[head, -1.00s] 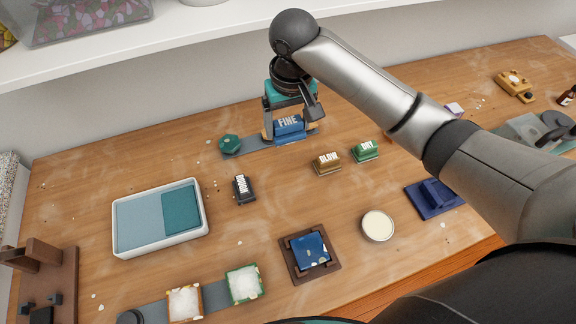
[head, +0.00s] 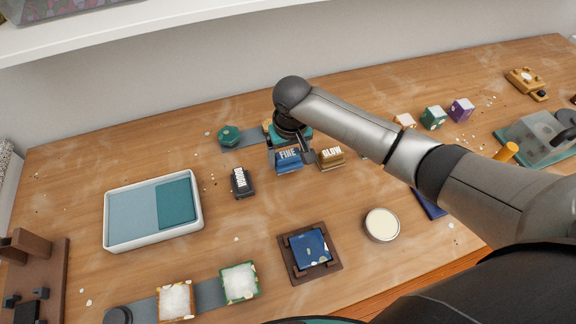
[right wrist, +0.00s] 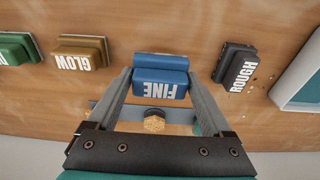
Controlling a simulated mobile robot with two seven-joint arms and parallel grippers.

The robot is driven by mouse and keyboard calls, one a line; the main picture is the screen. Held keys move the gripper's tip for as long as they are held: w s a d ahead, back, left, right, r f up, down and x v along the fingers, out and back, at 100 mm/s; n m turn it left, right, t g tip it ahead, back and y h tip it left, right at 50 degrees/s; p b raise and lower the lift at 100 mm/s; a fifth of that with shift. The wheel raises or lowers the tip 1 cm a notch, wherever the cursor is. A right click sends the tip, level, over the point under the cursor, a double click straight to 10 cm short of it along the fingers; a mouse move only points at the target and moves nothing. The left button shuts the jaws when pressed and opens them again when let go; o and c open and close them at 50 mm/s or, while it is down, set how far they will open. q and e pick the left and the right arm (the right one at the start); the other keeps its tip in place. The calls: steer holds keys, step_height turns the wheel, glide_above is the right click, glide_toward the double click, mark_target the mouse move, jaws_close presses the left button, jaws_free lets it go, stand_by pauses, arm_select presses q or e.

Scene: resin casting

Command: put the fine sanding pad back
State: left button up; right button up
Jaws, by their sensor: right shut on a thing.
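The fine sanding pad (head: 288,160) is a blue block marked FINE, seen upside down in the right wrist view (right wrist: 160,82). My right gripper (head: 289,150) is shut on it, with one finger at each end of the pad in the right wrist view (right wrist: 160,88). The pad is between the dark ROUGH block (head: 242,182) and the tan GLOW block (head: 331,158). I cannot tell whether its underside touches the table. My left gripper is not in view.
A green hexagonal piece (head: 229,135) sits on a grey strip (head: 252,137) behind. A white tray (head: 107,235) stands at left. A brown stand (head: 296,272) with a blue piece and a cream-filled round tin (head: 382,224) are in front. My arm crosses the right side.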

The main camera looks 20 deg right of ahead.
mark_target(288, 162)
steer(key=shift+f+b, duration=0.5)
steer(key=shift+f, duration=1.5)
steer(key=shift+f, duration=0.15)
steer(key=o, duration=1)
steer(key=shift+c, duration=0.2)
steer(key=r+p, duration=0.1)
steer(key=r, duration=0.3)
steer(key=s+r+p, duration=0.1)
steer(key=r, duration=0.3)
steer(key=r+p, duration=0.1)
steer(key=r, duration=0.3)
steer(key=shift+s+r, duration=0.15)
steer(key=shift+s, duration=0.1)
